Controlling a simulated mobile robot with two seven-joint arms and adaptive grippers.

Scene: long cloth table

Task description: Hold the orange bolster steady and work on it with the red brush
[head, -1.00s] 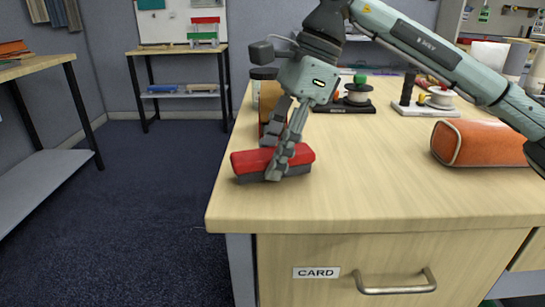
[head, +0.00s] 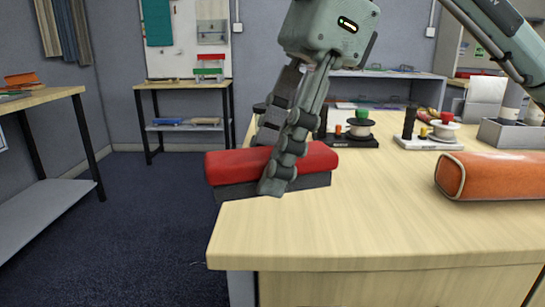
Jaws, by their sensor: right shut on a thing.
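The red brush (head: 232,165), a red block with a dark grey underside, is in my right gripper (head: 272,168) near the left end of the table. One finger crosses its front face and the other is behind it. The brush looks raised above the tabletop, and its left end reaches past the table's left edge. The orange bolster (head: 495,178) lies on the table at the right, its piped round end facing left and its right end cut off by the frame. Nothing touches the bolster in view. My left gripper is out of view.
The wooden table (head: 370,225) is clear between brush and bolster. Behind stand a black stand with a spool (head: 360,128), a white stand with a spool (head: 442,131) and a grey box (head: 510,135). A side table (head: 50,95) is at the left.

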